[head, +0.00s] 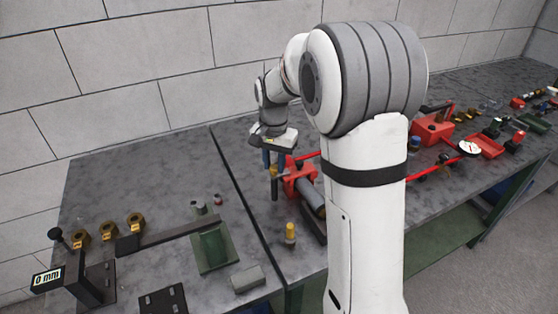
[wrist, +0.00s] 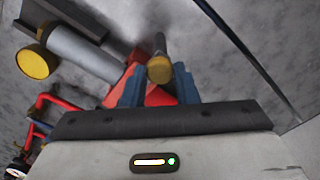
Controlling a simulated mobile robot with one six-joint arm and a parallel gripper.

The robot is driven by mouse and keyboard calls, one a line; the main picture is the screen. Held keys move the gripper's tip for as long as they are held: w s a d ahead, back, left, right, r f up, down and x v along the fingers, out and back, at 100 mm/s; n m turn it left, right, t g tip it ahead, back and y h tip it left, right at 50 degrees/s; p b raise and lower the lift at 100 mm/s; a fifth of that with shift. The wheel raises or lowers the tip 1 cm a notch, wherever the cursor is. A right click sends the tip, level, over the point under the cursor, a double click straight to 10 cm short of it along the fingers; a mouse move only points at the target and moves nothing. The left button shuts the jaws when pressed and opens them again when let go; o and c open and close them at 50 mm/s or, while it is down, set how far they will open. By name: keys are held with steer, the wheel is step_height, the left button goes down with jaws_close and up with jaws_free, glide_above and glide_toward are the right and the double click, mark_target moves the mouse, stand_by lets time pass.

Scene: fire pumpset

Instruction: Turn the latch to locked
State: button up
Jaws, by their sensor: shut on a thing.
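My gripper (head: 273,163) points down over the bench, beside a red block (head: 300,177). Its two blue fingers (wrist: 159,88) are shut on a dark rod with a yellow-brown end (wrist: 159,70). In the head view the rod (head: 274,188) hangs below the fingertips, left of the red block. In the wrist view the red block (wrist: 152,97) is partly hidden behind the fingers. I cannot tell from these views whether the rod is the latch's handle, and no locked mark is readable.
A grey cylinder (head: 311,199) lies beside the red block. A seam divides the grey bench tops. A dark bar on a green stand (head: 213,250) is at left. Red pipes and tools crowd the right.

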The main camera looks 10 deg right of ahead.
mark_target(274, 166)
steer(key=shift+w+r, duration=0.1)
steer(key=shift+w, duration=0.05)
steer(key=o, duration=1)
step_height(274, 166, up, 8)
steer(key=shift+f, duration=0.2)
